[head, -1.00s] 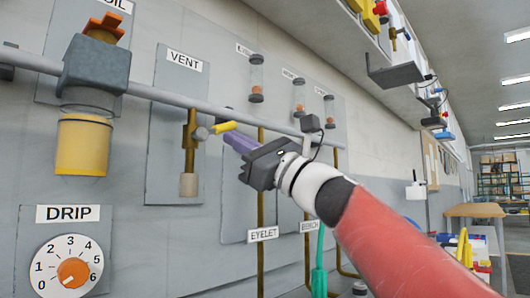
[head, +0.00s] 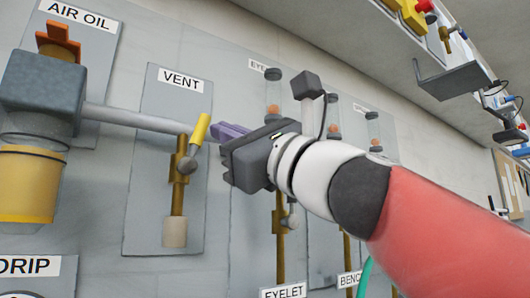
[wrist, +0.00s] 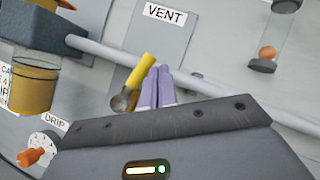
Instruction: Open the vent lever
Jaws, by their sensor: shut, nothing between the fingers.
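The vent lever (head: 200,130) has a yellow handle on a grey round hub (head: 187,165), mounted on a brass valve (head: 178,185) under the VENT label (head: 180,79). The handle points up, leaning slightly right. In the wrist view the yellow handle (wrist: 140,73) stands just left of the fingers. My gripper (head: 228,131) is shut and empty, its purple fingers just right of the handle's upper part. In the wrist view the fingertips (wrist: 157,82) are together beside the handle; whether they touch it I cannot tell.
A grey pipe (head: 130,115) runs across behind the lever. The air oil unit with its yellow bowl (head: 27,185) is at left, above the DRIP label. Clear tubes (head: 273,95) and another brass valve (head: 280,225) are behind and below my gripper.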

